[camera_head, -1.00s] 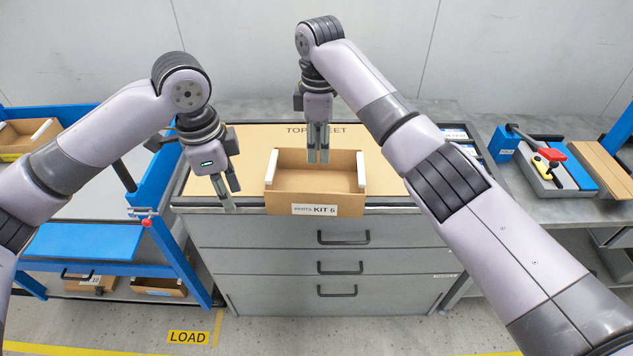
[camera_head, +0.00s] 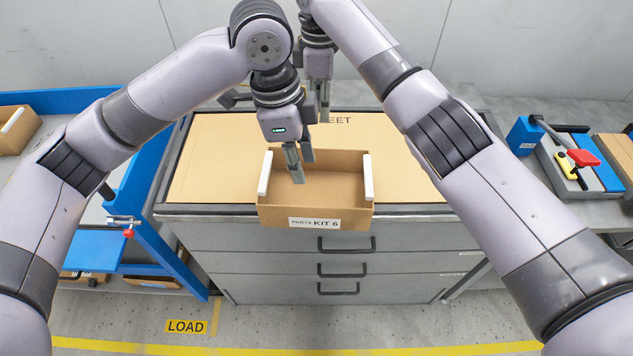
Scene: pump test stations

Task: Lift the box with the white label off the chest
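The open brown cardboard box (camera_head: 350,200) with the white label (camera_head: 314,223) reading "PARTS KIT 6" sits on the front edge of the grey chest's top (camera_head: 215,160). White strips line its left and right rims. My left gripper (camera_head: 299,170) hangs over the left part of the box opening, fingers down and apart, holding nothing; I cannot tell how deep the tips are.
A brown sheet marked "...EET" covers the chest top around the box. A blue-framed rack (camera_head: 160,215) stands at the left. A bench with a red-handled tool (camera_head: 582,158) and blue parts is at the right. Drawer handles (camera_head: 346,244) project from the chest front.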

